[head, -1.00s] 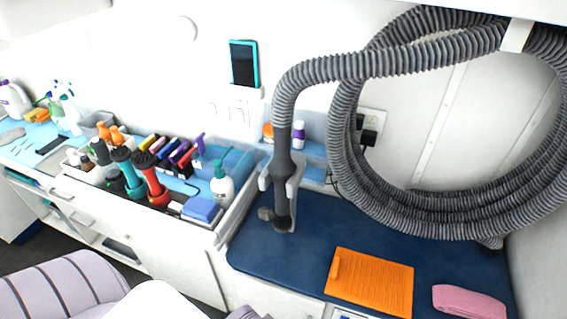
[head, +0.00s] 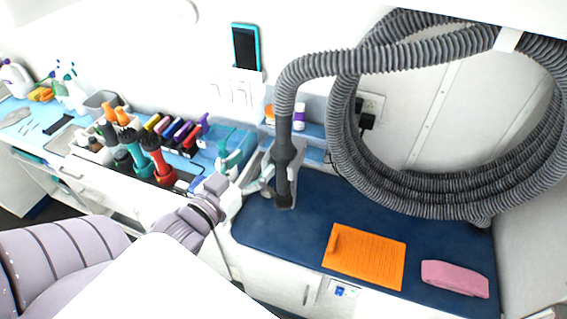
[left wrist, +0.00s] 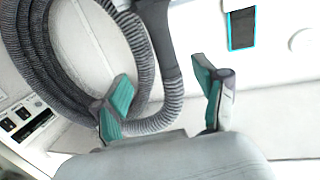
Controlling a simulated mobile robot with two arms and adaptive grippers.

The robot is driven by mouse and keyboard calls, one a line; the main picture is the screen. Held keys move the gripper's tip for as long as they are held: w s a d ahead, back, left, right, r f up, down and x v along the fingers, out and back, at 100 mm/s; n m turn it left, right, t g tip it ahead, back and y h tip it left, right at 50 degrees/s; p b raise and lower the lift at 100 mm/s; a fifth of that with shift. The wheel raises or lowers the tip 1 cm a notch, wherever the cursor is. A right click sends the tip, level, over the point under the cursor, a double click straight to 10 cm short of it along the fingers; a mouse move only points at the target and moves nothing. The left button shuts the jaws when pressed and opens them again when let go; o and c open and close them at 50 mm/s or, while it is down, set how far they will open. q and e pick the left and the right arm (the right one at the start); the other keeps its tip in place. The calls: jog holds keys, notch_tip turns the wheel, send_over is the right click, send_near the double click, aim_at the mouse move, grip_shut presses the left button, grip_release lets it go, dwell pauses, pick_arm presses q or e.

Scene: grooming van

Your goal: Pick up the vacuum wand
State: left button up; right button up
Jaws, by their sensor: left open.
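The vacuum wand (head: 284,186) is a dark grey tube on the end of a ribbed grey hose (head: 345,67). It hangs nearly upright beside a pale wall holder (head: 252,178), above the blue counter. My left gripper (head: 246,166) is open and empty just left of the wand in the head view. In the left wrist view, its teal-padded fingers (left wrist: 163,98) are spread apart, and the dark wand (left wrist: 158,38) shows above and beyond the gap between them. Whether a finger touches the wand cannot be told. My right gripper is not in view.
The coiled hose hangs over the counter's right side. An orange mat (head: 364,256) and a folded pink towel (head: 455,278) lie on the blue counter (head: 290,237). A tray of brushes and bottles (head: 150,155) stands left of my gripper. A phone (head: 245,46) is mounted on the wall.

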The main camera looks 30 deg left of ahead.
aim_at(279, 129)
pick_arm(q)
jog(key=shift+t, duration=0.5)
jog(key=w+b, duration=0.2)
jog(key=w+r+b, duration=0.1)
jog(key=w+b, duration=0.1)
jog(key=w, duration=0.1)
jog(key=w+b, duration=0.3)
jog(key=shift+w+a+r, duration=0.1)
jog(key=shift+a+r, duration=0.2)
jog(key=w, duration=0.1)
jog(key=w+p, duration=0.1)
jog(key=w, duration=0.1)
jog(key=w+p, duration=0.1)
jog(key=w, duration=0.1)
jog(key=shift+a+f, duration=0.2)
jog(key=shift+a, duration=0.1)
jog(key=shift+w+f, duration=0.15)
jog(key=shift+w, duration=0.15)
jog(key=shift+s, duration=0.15)
jog(key=c, duration=1.2)
grip_shut()
